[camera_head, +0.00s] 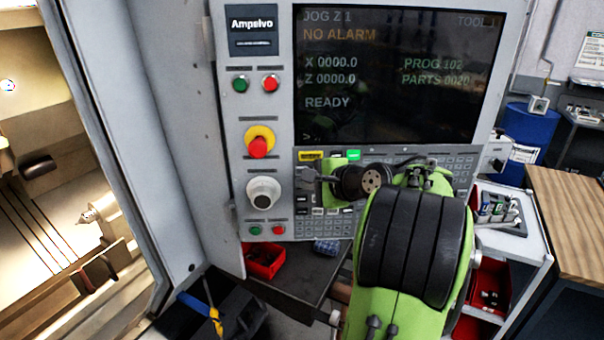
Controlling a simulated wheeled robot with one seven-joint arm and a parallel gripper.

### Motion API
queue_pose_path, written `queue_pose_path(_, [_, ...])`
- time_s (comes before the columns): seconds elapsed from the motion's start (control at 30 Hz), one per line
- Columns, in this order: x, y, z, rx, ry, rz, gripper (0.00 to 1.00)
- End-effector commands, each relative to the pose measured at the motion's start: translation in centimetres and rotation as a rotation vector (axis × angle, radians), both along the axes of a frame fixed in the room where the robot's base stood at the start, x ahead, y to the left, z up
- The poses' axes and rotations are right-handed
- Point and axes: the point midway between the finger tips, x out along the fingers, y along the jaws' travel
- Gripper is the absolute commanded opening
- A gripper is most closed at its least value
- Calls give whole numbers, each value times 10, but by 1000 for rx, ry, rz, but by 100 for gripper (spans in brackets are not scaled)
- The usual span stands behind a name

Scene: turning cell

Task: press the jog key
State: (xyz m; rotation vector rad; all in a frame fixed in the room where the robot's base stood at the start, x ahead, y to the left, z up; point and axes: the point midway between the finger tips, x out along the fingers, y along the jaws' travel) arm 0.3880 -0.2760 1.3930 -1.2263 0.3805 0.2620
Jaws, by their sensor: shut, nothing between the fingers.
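The control panel's key field (440,165) lies below the dark screen (395,100). A yellow key (311,156) and a green key (353,154) stand out in its top row. Key labels are too small to read, so I cannot tell which is the jog key. My gripper (305,179) is shut and empty in front of the left part of the keys, below the yellow key. I cannot tell whether its tips touch the panel. My gripper and arm hide much of the lower and middle keys. The screen reads "JOG Z 1", "NO ALARM" and "READY".
Left of the keys are a red emergency-stop button (258,147) on a yellow ring and a grey knob (263,192). The lathe interior (50,190) is at far left. A red bin (264,261) sits below the panel. A white cart (530,240) stands at right.

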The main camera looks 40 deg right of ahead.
Motion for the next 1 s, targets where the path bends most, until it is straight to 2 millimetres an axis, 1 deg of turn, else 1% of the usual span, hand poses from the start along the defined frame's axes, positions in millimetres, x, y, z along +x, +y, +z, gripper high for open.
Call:
queue_pose_path(0.07, [-6, 6, -3, -1, -1, 0, 0])
queue_pose_path(0.33, [-24, 21, -2, 0, 0, 0, 0])
queue_pose_path(1.0, [-25, 22, -1, 0, 0, 1, 0])
